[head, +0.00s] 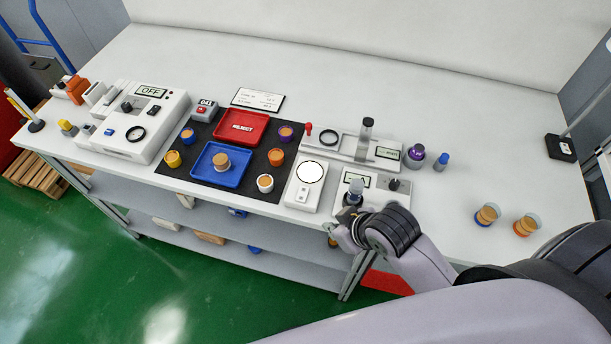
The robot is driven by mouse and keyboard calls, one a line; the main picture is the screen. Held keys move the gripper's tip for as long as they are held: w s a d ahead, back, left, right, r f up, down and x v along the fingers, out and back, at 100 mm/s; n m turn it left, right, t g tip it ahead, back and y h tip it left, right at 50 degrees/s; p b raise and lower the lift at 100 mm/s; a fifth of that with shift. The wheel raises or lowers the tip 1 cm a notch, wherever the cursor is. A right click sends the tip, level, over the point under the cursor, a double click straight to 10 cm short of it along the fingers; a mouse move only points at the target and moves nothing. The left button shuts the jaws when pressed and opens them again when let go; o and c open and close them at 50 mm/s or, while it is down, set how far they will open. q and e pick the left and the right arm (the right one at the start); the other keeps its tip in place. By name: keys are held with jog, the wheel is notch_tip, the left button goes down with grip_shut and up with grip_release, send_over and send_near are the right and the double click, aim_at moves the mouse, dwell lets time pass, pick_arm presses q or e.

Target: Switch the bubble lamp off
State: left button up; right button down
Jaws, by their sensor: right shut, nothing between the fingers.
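A white box with a round, bright white disc ringed in black, which looks like the bubble lamp (304,185), stands near the front edge of the table. The disc appears lit. A small switch (303,194) shows on the box below the disc. My right gripper (335,233) is shut and empty. It is at the table's front edge, to the right of and lower in the picture than the lamp, apart from it. My left gripper is not in view.
Right of the lamp is a grey device (395,199) with a display and black knob, partly behind my right arm. A dark mat (207,181) with a blue tray (203,172), a red REJECT tray (262,122) and several cups lies to the left. The table's back is clear.

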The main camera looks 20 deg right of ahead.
jog(key=w+a+r+n+t+y, duration=0.1)
jog(key=w+a+r+n+y, duration=0.4)
jog(key=r, duration=0.3)
jog(key=w+d+r+n, duration=0.1)
jog(key=d+r+n, duration=0.1)
jog(key=d+r, duration=0.4)
jog(key=shift+w+d+r+g, duration=0.3)
jog(key=shift+w+d, duration=0.05)
jog(key=shift+d, duration=0.3)
jog(key=p, duration=0.2)
send_over(306, 190)
jog(key=f, duration=0.6)
jog(key=shift+s+f, duration=0.25)
jog(key=shift+s, duration=0.05)
jog(key=f, duration=0.3)
jog(key=shift+w+f+p, duration=0.25)
jog(key=shift+w+p, duration=0.05)
jog(key=shift+p, duration=0.05)
jog(key=shift+f, duration=0.6)
